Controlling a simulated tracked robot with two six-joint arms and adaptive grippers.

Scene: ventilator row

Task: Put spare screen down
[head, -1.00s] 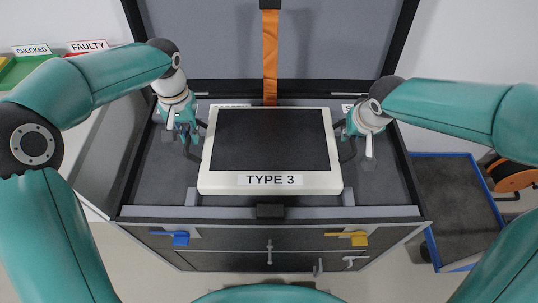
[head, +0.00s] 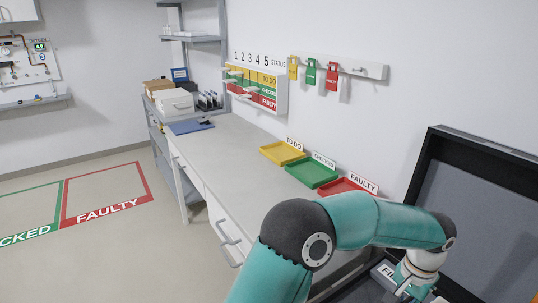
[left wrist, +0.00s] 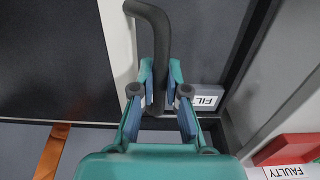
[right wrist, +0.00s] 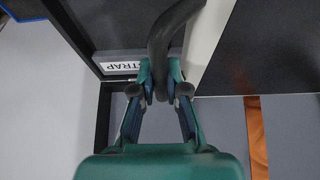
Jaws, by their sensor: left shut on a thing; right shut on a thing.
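The spare screen, a dark panel with a pale frame, shows in the left wrist view (left wrist: 50,60) and in the right wrist view (right wrist: 285,45). My left gripper (left wrist: 160,88) is shut on its dark curved handle (left wrist: 156,30). My right gripper (right wrist: 160,88) is shut on the opposite handle (right wrist: 172,25). The screen is over the open grey-lined case, whose raised lid (head: 480,210) shows at the right of the head view. I cannot tell whether the screen touches the case floor. The head view does not include the screen or my right arm.
A long pale counter (head: 225,150) runs along the wall with yellow (head: 282,153), green (head: 312,174) and red (head: 345,187) trays. A marked red floor area (head: 105,193) is empty. An orange strap (right wrist: 257,135) lies by the screen. Case labels read "FIL…" and "STRAP".

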